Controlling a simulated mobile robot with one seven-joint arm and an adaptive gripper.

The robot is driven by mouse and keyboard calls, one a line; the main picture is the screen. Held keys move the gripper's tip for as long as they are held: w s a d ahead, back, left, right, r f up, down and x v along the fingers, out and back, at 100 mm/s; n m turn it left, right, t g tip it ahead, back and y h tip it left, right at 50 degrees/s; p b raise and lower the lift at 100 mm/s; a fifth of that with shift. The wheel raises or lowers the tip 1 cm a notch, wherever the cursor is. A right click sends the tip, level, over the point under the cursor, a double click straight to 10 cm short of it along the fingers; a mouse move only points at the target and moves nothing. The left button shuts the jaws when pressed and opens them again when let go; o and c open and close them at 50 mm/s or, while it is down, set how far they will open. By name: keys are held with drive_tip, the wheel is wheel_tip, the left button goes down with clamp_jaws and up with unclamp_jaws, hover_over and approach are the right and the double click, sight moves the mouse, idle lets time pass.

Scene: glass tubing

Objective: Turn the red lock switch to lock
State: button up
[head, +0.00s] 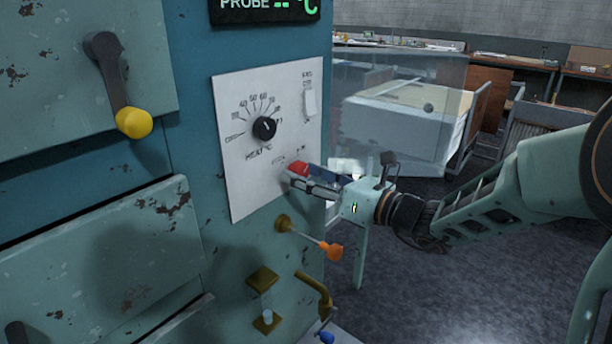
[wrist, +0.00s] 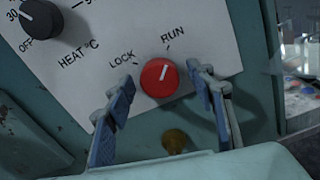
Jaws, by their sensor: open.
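The red lock switch (wrist: 159,78) is a round knob on the white control panel (wrist: 108,22). Its white pointer line is tilted toward the RUN label, at the upper right; the LOCK label is at its upper left. In the head view the red switch (head: 299,168) shows at the panel's lower right, partly covered by my gripper (head: 297,180). In the wrist view my gripper (wrist: 165,95) is open, with one blue-padded finger on each side of the switch. A gap shows between each finger and the knob, which is not gripped.
A black HEAT dial (head: 265,128) and a white rocker switch (head: 309,102) sit higher on the panel. Below are an orange-tipped lever (head: 333,251) and brass fittings (head: 262,279). A yellow-knobbed handle (head: 133,122) is at upper left. Open floor lies to the right.

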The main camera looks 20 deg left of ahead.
drive_tip(key=c, duration=1.2)
drive_tip(key=shift+o, duration=0.2)
drive_tip(key=shift+f+n+b, duration=0.1)
drive_tip(key=shift+n+b, duration=0.2)
drive_tip(key=shift+b, duration=0.15)
drive_tip(key=shift+n+b, duration=8.7)
drive_tip(key=shift+b, duration=1.5)
